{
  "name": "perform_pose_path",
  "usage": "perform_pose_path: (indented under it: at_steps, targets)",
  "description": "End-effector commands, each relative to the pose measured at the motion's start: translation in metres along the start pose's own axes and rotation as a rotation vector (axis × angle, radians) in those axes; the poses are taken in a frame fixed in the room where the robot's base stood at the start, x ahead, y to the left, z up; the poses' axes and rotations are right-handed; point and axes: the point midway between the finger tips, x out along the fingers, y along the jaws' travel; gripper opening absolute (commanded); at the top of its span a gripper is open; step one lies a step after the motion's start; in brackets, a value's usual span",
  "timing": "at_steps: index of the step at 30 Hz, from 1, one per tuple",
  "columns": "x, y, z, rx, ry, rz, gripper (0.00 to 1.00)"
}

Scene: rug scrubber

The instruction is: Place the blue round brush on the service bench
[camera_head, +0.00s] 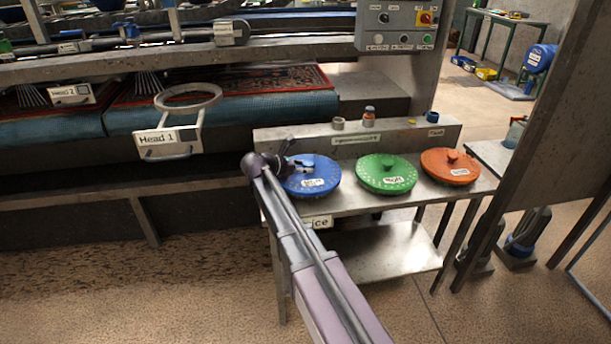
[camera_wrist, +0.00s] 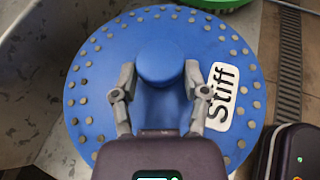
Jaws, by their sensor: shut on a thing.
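The blue round brush (camera_head: 313,181) lies at the left end of the metal service bench (camera_head: 340,205). In the wrist view the brush (camera_wrist: 100,70) is a blue disc with grey dots, a "Stiff" label and a raised round knob (camera_wrist: 160,62) in the middle. My gripper (camera_head: 286,164) is over the brush's left part in the head view. In the wrist view my gripper (camera_wrist: 160,85) has one finger on each side of the knob, shut on it. The brush appears to rest flat on the bench; any small gap beneath it cannot be told.
A green brush (camera_head: 386,174) and an orange brush (camera_head: 450,166) lie to the right on the bench. Small containers (camera_head: 369,117) stand on the back ledge. The Head 1 holder (camera_head: 168,140) hangs at left, in front of a rug. A dark upright panel (camera_head: 545,120) stands at right.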

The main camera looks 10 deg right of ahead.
Motion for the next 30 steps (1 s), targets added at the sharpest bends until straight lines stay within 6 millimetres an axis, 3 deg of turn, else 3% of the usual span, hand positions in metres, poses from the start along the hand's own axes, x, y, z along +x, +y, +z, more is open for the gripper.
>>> perform_pose_path:
  at_steps: [9, 27, 28, 30]
  targets:
    - [0.009, 0.0, -0.021, 0.0, -0.003, 0.0, 0.0]
    - [0.011, 0.0, -0.026, 0.0, -0.003, -0.001, 0.0]
    - [0.011, 0.0, -0.026, 0.0, 0.0, -0.001, 0.67]
    - [0.011, 0.0, -0.025, 0.0, 0.0, -0.001, 0.88]
